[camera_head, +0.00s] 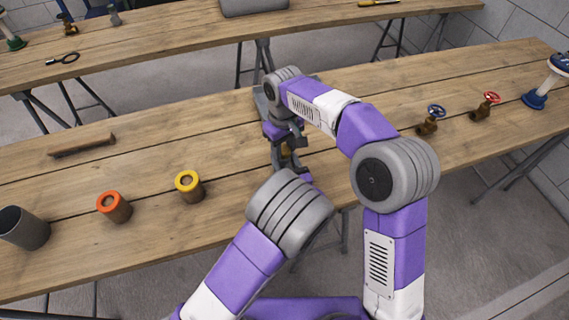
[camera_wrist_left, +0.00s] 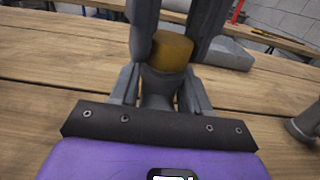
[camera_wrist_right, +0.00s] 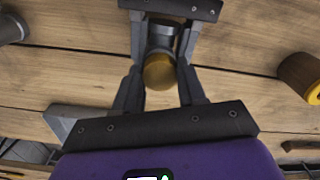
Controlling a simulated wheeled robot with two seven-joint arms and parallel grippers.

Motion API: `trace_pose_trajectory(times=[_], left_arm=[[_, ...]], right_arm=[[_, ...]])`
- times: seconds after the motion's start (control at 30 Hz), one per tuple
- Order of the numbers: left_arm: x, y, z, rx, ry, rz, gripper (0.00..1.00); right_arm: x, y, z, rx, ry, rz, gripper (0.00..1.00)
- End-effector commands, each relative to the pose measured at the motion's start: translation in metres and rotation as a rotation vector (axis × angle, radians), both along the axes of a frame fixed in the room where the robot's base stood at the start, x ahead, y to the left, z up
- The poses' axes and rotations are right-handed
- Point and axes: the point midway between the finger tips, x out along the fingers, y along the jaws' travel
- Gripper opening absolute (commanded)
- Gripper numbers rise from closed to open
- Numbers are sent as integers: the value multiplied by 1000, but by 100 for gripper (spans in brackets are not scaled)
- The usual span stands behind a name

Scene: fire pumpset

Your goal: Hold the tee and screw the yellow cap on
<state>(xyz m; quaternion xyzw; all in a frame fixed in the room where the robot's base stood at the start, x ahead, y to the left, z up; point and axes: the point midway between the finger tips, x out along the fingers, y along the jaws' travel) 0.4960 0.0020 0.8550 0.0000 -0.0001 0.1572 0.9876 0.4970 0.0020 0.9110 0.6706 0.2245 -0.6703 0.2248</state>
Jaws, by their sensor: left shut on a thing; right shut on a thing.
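The brownish-yellow cap (camera_wrist_right: 159,73) sits between the fingers of my right gripper (camera_wrist_right: 160,66), which is shut on it. The cap (camera_wrist_left: 172,52) also shows in the left wrist view, directly above the grey tee (camera_wrist_left: 159,88) and in line with it. They look touching, but the threads are hidden. My left gripper (camera_wrist_left: 158,92) is shut on the tee. The tee (camera_wrist_right: 162,38) also shows in the right wrist view. In the head view my right gripper (camera_head: 287,146) is over the bench's middle, a bit of yellow (camera_head: 285,151) showing below it. My left gripper is mostly hidden there.
A yellow-rimmed fitting (camera_head: 189,187), an orange-rimmed fitting (camera_head: 115,207) and a dark grey cup (camera_head: 23,228) stand left on the wooden bench (camera_head: 150,175). A brown bar (camera_head: 82,146) lies behind. Blue-wheel (camera_head: 432,120) and red-wheel (camera_head: 486,106) valves stand right.

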Motion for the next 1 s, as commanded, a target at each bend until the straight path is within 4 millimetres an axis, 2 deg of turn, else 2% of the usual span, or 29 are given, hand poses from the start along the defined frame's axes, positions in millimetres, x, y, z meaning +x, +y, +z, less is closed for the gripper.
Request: trace_pose_trajectory(times=[0.1, 0.27, 0.43, 0.47, 0.6, 0.63, 1.0], left_arm=[[0, 0, 0, 0, 0, 0, 0], [0, 0, 0, 0, 0, 0, 0], [0, 0, 0, 0, 0, 0, 0], [0, 0, 0, 0, 0, 0, 0], [0, 0, 0, 0, 0, 0, 0], [0, 0, 0, 0, 0, 0, 0], [0, 0, 0, 0, 0, 0, 0]], right_arm=[[0, 0, 0, -1, -1, -241, 4], [0, 0, 0, -1, -1, -511, 4], [0, 0, 0, 0, 1, -521, 4], [0, 0, 0, 0, 1, -521, 45], [0, 0, 0, 0, 1, -519, 66], [0, 0, 0, 0, 1, -519, 70], [0, 0, 6, 1, -2, -518, 70]])
